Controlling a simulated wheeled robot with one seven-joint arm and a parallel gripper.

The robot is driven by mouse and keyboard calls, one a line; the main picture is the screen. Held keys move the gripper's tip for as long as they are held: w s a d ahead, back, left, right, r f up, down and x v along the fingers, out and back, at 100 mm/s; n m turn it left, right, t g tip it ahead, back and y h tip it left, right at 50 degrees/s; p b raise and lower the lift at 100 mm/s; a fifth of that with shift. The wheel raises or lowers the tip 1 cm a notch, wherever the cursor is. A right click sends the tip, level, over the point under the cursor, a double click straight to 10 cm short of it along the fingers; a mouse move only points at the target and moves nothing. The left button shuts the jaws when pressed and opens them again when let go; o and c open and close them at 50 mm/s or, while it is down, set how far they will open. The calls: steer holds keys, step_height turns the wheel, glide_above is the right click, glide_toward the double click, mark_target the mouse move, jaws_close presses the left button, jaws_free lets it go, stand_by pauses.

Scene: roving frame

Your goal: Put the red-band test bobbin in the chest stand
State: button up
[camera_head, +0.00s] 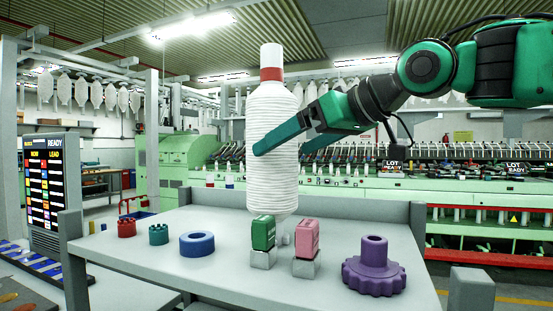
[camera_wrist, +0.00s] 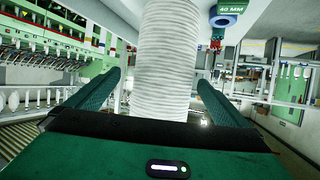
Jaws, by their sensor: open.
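The test bobbin (camera_head: 272,130) is a tall white wound body with a red band near its top. It stands upright over the table in the head view, its lower end partly hidden by a green block. My gripper (camera_head: 266,140) is open at its mid-height, with one finger across its front. In the wrist view, the bobbin (camera_wrist: 165,65) rises between the two spread fingers of my gripper (camera_wrist: 159,80), with visible gaps beside it. I cannot make out a chest stand for certain.
On the grey table (camera_head: 215,275) are a red toothed piece (camera_head: 126,228), a teal one (camera_head: 158,235), a blue ring (camera_head: 197,244), a green block (camera_head: 263,233), a pink block (camera_head: 306,237) and a purple knob (camera_head: 374,272). The table's front left is clear. Green machines stand behind.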

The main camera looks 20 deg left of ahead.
steer(key=shift+s+x, duration=0.2)
steer(key=shift+x, duration=2.6)
steer(key=c, duration=1.7)
steer(key=shift+r, duration=0.1)
